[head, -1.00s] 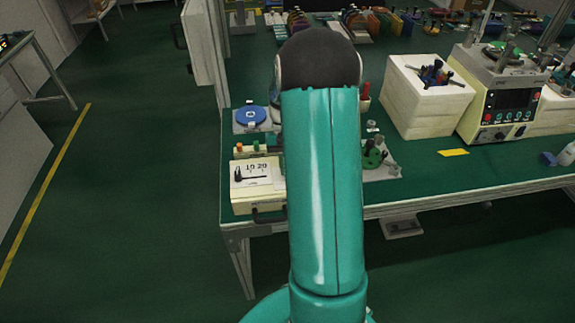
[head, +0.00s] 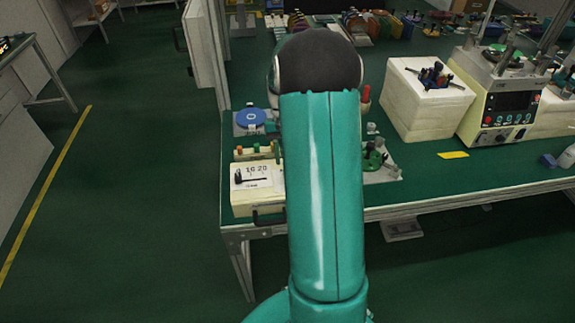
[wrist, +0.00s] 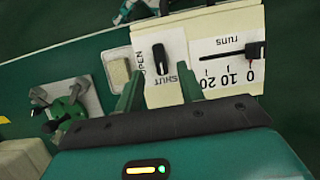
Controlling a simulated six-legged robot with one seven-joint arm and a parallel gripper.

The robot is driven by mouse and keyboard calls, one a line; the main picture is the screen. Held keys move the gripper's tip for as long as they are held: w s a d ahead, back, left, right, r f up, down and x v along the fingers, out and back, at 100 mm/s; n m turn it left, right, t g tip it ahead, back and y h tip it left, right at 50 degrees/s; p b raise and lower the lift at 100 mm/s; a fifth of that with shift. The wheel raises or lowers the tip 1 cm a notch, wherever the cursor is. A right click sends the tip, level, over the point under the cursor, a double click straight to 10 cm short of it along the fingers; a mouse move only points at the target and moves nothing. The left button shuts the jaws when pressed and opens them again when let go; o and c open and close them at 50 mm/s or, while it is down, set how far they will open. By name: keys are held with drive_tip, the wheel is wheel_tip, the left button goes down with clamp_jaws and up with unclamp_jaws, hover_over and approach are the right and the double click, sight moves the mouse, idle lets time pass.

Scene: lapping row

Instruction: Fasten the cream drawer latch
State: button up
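The cream drawer unit (head: 253,205) stands at the table's left front corner, partly hidden by my arm in the head view. In the wrist view its cream panel (wrist: 176,40) carries a black latch knob (wrist: 160,58), with OPEN printed on one side and SHUT on the other. The knob's long side runs nearly up and down in that picture. My gripper (wrist: 160,70) is open and empty. Its two fingers lie on either side of the knob in the picture; I cannot tell whether they touch it. My gripper is hidden in the head view.
Next to the knob is a runs scale with a black slider (wrist: 254,50). A green knobbed fixture (wrist: 68,108) stands on a plate nearby. A blue disc (head: 250,116) lies behind the unit. A white block (head: 425,105) and an instrument (head: 500,115) stand to the right.

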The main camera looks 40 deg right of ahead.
drive_tip(key=v, duration=0.9)
drive_tip(key=shift+r, duration=0.15)
drive_tip(key=shift+w, duration=0.1)
drive_tip(key=s+a+r+n+t+h, duration=0.1)
drive_tip(key=s+a+r+n+t, duration=0.1)
drive_tip(key=a+r, duration=0.45)
drive_tip(key=s+a+r+n+t+h, duration=0.1)
drive_tip(key=s+a+r+t, duration=0.15)
drive_tip(key=a, duration=0.75)
drive_tip(key=s+a+n+t, duration=0.3)
drive_tip(key=s+a+t, duration=0.1)
drive_tip(key=s+a, duration=0.7)
drive_tip(key=shift+s+a+r+n+t, duration=0.25)
drive_tip(key=shift+a+r+n+t, duration=0.15)
drive_tip(key=shift+a, duration=0.8)
